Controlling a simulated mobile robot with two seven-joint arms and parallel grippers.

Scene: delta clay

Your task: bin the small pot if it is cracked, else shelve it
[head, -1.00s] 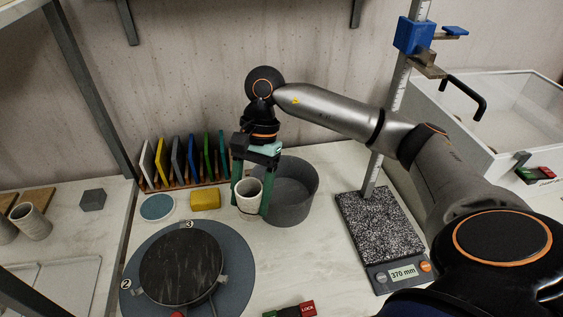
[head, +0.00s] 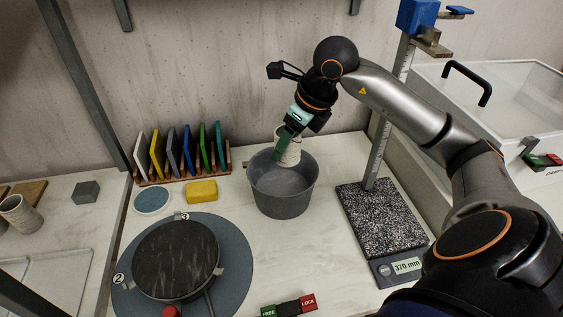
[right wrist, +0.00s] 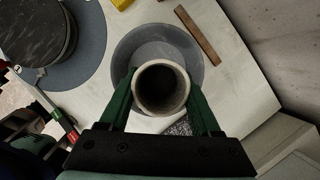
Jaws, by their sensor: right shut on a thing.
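The small pot (head: 289,146) is pale and cylindrical, held between the green fingers of my right gripper (head: 284,152). It is slightly tilted, and its lower end shows against the opening of a round grey bin (head: 283,203). I cannot tell whether the pot's base is above or just inside the bin's rim. In the right wrist view I look down into the open pot (right wrist: 161,88), a finger on each side, with the bin (right wrist: 127,48) beneath. I make out no clear crack, but part of the wall is hidden. My left gripper is not in view.
A shelf unit at left holds a pot (head: 20,215) and a grey block (head: 86,192). A banding wheel (head: 176,258), yellow sponge (head: 202,191) and rack of coloured tiles (head: 183,175) stand left of the bin. A height gauge (head: 380,215) stands to its right.

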